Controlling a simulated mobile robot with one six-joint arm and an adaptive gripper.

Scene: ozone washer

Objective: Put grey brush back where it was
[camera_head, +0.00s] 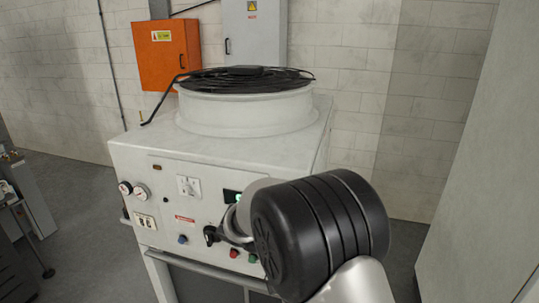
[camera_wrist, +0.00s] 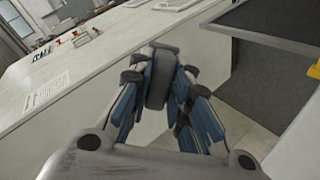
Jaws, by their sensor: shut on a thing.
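The grey brush (camera_wrist: 158,88) appears in the wrist view as a dark grey, elongated body between the blue-padded fingers. My gripper (camera_wrist: 162,98) is shut on it, with one finger on each side. The brush is held in front of a white surface; I cannot tell whether it touches it. In the head view my dark wrist joint and arm cover the lower right, and the gripper and brush are hidden behind them.
The white washer cabinet (camera_head: 225,160) carries a round drum (camera_head: 245,112) topped by a black fan guard (camera_head: 245,80). Its front has gauges and knobs. An orange box (camera_head: 165,55) hangs on the wall. The wrist view shows a dark grey panel (camera_wrist: 275,85) at right and a yellow part (camera_wrist: 315,70).

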